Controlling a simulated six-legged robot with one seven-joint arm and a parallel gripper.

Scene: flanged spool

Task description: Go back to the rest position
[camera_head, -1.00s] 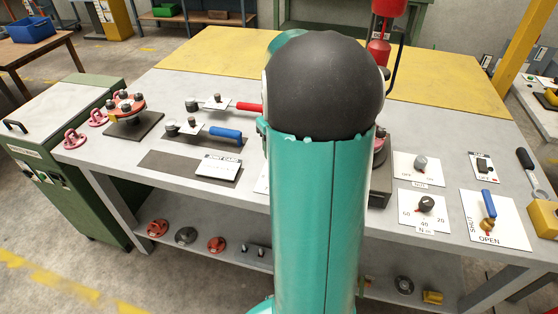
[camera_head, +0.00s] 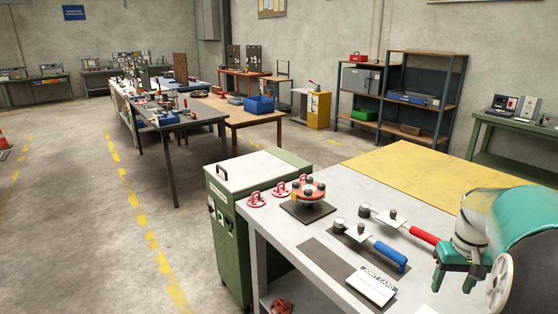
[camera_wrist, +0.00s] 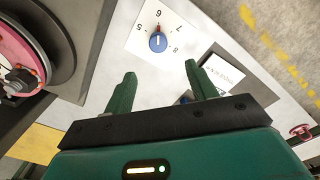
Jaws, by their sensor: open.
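My gripper (camera_head: 456,281) shows at the right edge in the head view, teal, over the grey bench, with nothing seen in it. In the wrist view its two green fingers (camera_wrist: 160,80) are spread apart and empty. A pink-red flanged part (camera_wrist: 22,45) with bolts, in or against a dark round body, shows at the upper left of the wrist view, beside and apart from the fingers.
A dial card (camera_wrist: 158,40) with a blue knob lies beyond the fingers. A red-handled tool (camera_head: 423,235), a blue-handled tool (camera_head: 390,256) and a joint card (camera_head: 371,284) lie on the bench. A green cabinet (camera_head: 229,240) adjoins it. Open floor (camera_head: 70,230) lies left.

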